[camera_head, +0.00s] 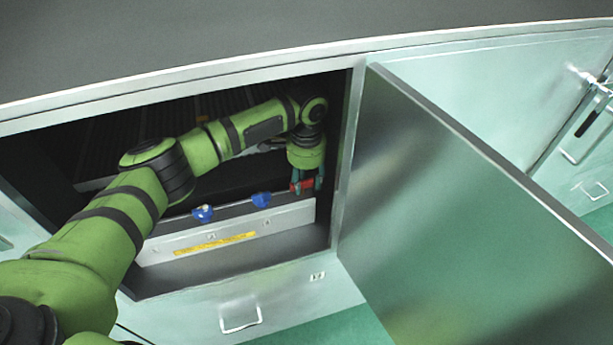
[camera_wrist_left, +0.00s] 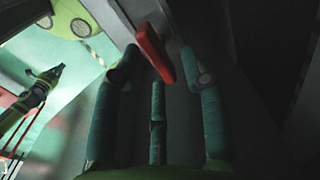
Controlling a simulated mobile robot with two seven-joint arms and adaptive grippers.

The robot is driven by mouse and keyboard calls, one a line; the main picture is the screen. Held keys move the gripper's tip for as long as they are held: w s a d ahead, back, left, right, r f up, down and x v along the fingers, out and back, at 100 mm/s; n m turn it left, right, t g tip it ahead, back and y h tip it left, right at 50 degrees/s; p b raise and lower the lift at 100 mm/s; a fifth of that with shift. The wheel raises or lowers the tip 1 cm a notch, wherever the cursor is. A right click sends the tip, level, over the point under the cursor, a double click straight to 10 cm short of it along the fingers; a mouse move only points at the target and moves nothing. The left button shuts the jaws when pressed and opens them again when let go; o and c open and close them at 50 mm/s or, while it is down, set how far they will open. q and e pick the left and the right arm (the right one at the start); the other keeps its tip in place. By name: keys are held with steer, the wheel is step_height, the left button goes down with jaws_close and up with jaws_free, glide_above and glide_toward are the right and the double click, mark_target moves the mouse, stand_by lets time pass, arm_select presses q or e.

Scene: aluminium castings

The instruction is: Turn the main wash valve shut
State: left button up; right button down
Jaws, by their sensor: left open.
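The red valve handle (camera_head: 302,186) is at the right end of a row of valves inside the open cabinet. It also shows in the left wrist view (camera_wrist_left: 154,53), as a red bar just ahead of my fingers. My left gripper (camera_head: 307,184) reaches in from above and is at the red handle. Its fingers are open (camera_wrist_left: 160,75), spread on both sides of the handle, with a third finger below it. I cannot tell whether any finger touches it. My right gripper is not in the head view.
Two blue valve handles (camera_head: 203,213) (camera_head: 262,200) stand left of the red one, above a pale panel with a yellow label (camera_head: 215,243). The cabinet door (camera_head: 470,200) stands open at the right. The cabinet's right side wall is close to my left gripper.

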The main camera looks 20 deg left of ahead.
arm_select(q)
steer(key=c, duration=0.6)
jaws_close()
steer(key=shift+s+r+m+p, duration=0.15)
steer(key=shift+m+p, duration=0.6)
steer(key=shift+m, duration=0.75)
steer(key=m, duration=0.2)
steer(key=m+p, duration=0.1)
steer(key=m, duration=0.2)
steer(key=shift+s+m, duration=0.3)
steer(key=m, duration=0.4)
steer(key=shift+s+a+p, duration=0.15)
steer(key=shift+p, duration=0.25)
steer(key=shift+s+a+m, duration=0.1)
steer(key=shift+a+m, duration=0.05)
steer(key=shift+m, duration=1.2)
steer(key=shift+a+m, duration=0.1)
steer(key=shift+m, duration=1.25)
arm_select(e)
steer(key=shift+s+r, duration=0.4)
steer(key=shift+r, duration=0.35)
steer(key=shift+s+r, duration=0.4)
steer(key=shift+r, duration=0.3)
